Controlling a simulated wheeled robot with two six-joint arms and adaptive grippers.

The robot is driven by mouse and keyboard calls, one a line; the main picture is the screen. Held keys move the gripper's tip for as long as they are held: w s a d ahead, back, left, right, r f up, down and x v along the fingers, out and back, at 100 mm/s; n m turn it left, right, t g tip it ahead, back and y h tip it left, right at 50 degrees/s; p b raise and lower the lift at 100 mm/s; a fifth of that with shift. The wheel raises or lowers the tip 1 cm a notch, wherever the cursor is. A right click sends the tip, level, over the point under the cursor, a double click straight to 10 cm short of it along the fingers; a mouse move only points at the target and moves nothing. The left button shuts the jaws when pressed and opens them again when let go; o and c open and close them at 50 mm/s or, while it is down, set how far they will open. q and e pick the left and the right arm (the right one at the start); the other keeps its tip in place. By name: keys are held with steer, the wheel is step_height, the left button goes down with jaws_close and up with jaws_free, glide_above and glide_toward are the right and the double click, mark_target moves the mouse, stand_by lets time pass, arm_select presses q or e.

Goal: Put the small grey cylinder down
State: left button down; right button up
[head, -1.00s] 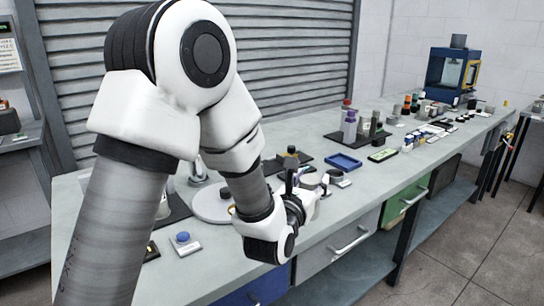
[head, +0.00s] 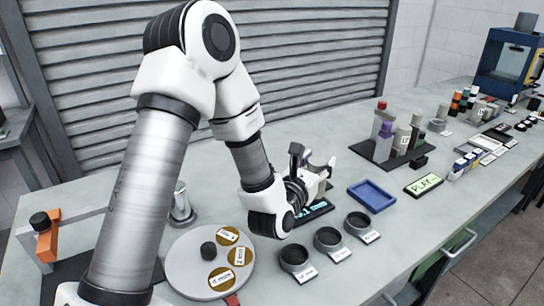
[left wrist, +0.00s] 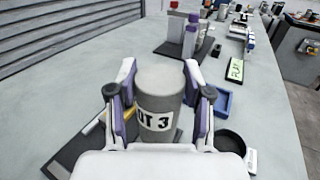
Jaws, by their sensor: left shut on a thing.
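In the left wrist view a grey cylinder (left wrist: 160,90) stands upright between the pads of my left gripper (left wrist: 160,74). Its white label shows "OT 3"; the rest of the text is hidden. The fingers press on it from both sides. In the head view my left gripper (head: 318,172) is over the bench, left of a blue tray (head: 372,196) and behind three dark round cups (head: 327,238). The held cylinder is mostly hidden there by the gripper and wrist. I cannot tell the gap under it. My right gripper is in neither view.
A round turntable (head: 182,272) with gold labelled discs lies at the front left. A metal cylinder (head: 181,206) stands behind it. A dark mat (head: 372,151) holds several bottles and cylinders. A "PLAY" sign (head: 424,184) lies right of the tray. Bench between turntable and shutter is partly clear.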

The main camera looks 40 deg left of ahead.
arm_select(q)
steer(key=s+a+f+p, duration=0.1)
steer(key=a, duration=0.2)
steer(key=s+a+f+p, duration=0.1)
steer(key=a+f+p, duration=0.1)
steer(key=a, duration=0.2)
steer(key=s+a+f+p, duration=0.1)
steer(key=a+f, duration=0.1)
steer(key=a, duration=0.1)
steer(key=shift+s+a, duration=0.4)
steer(key=shift+s+a+f, duration=0.1)
steer(key=shift+f, duration=0.05)
steer(key=shift+c, duration=2.4)
jaws_free()
